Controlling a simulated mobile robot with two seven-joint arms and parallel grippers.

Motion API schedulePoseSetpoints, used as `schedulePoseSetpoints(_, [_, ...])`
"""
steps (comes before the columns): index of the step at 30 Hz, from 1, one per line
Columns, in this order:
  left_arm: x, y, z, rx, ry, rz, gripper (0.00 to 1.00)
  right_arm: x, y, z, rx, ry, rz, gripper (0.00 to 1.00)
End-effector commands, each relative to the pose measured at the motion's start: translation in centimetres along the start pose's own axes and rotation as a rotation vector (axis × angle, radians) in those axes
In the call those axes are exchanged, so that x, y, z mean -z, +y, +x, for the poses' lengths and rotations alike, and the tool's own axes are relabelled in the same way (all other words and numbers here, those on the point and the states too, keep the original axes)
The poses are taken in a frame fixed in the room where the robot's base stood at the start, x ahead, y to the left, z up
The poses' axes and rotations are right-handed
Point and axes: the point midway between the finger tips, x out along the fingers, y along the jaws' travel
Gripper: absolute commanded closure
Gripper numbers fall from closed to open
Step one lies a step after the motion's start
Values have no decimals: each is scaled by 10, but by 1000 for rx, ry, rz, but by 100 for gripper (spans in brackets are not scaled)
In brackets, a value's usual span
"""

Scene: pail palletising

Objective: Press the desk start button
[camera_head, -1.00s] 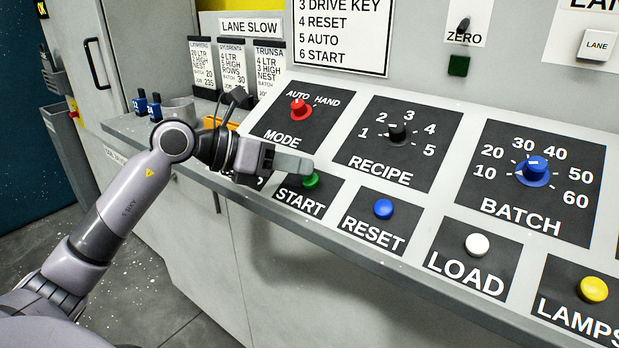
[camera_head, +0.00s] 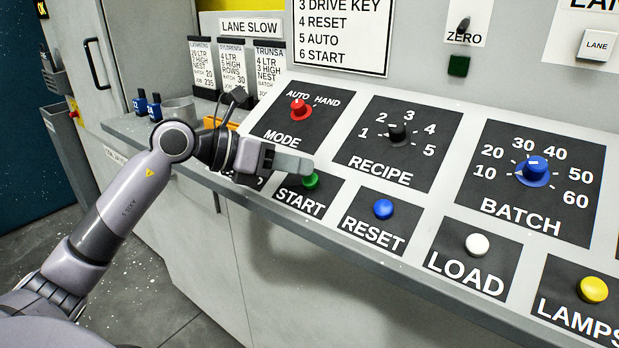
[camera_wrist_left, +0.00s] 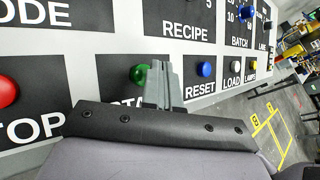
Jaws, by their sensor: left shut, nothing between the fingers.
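The green START button (camera_head: 310,181) sits on its black plate on the sloped desk panel. It also shows in the left wrist view (camera_wrist_left: 141,74), just left of my fingers. My left gripper (camera_head: 308,167) is shut with nothing between its fingers. In the head view its fingertips overlap the upper edge of the green button; whether they touch it I cannot tell. In the left wrist view the shut fingers (camera_wrist_left: 159,80) point at the panel between the START and RESET buttons. My right gripper is not in view.
The blue RESET button (camera_head: 383,209), white LOAD button (camera_head: 477,244) and yellow LAMPS button (camera_head: 593,289) lie to the right. The red MODE knob (camera_head: 300,110) is above. A red STOP button (camera_wrist_left: 7,91) shows in the left wrist view.

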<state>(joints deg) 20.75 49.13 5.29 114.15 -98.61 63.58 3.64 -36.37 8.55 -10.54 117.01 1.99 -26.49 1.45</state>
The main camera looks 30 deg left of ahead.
Motion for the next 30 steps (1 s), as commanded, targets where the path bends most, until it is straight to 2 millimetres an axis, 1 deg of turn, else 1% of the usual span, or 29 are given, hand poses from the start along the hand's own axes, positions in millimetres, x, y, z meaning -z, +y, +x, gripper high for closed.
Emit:
schedulePoseSetpoints(8, [1, 1, 1, 0, 0, 0, 100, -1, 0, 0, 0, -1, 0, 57])
schedulePoseSetpoints(15, [5, 4, 6, 0, 0, 0, 100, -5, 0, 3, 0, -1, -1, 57])
schedulePoseSetpoints(30, [5, 5, 7, 0, 0, 0, 100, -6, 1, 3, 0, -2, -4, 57])
